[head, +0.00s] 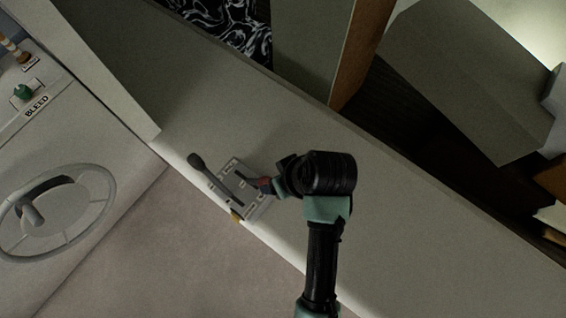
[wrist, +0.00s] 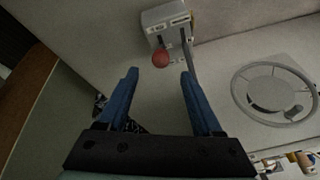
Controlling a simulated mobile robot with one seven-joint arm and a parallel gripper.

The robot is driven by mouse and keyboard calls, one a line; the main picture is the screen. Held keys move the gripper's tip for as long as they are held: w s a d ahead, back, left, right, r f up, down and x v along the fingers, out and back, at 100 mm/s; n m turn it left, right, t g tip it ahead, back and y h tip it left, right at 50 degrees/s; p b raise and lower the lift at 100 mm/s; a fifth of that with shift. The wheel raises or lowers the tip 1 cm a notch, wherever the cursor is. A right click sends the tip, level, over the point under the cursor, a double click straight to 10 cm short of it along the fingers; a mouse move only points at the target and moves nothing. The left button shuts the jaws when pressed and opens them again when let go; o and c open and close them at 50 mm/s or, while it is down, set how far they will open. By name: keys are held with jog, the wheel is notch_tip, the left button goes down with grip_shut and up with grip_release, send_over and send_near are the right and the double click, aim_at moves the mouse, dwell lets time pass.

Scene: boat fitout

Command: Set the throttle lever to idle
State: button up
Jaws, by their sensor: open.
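A light grey control box (head: 238,172) with slots and small labels sits at the edge of the pale ledge; it also shows in the wrist view (wrist: 163,17). It carries two levers: a long grey one with a dark knob (head: 196,161), and one with a red knob (wrist: 160,58). The labels are too small to read, so I cannot tell which lever is the throttle. My gripper (wrist: 158,76) is open and empty, with the red knob just ahead of its blue fingertips, roughly midway between them. In the head view, my wrist partly hides the gripper.
The pale ledge (head: 400,215) runs diagonally and is clear beyond the box. A grey handwheel (head: 55,212) stands on the panel at left, with a green knob (head: 22,92) above a "BLEED" label. A brown wooden post (head: 360,55) and grey panels rise behind the ledge.

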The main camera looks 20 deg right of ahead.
jog(key=shift+v, duration=1.3)
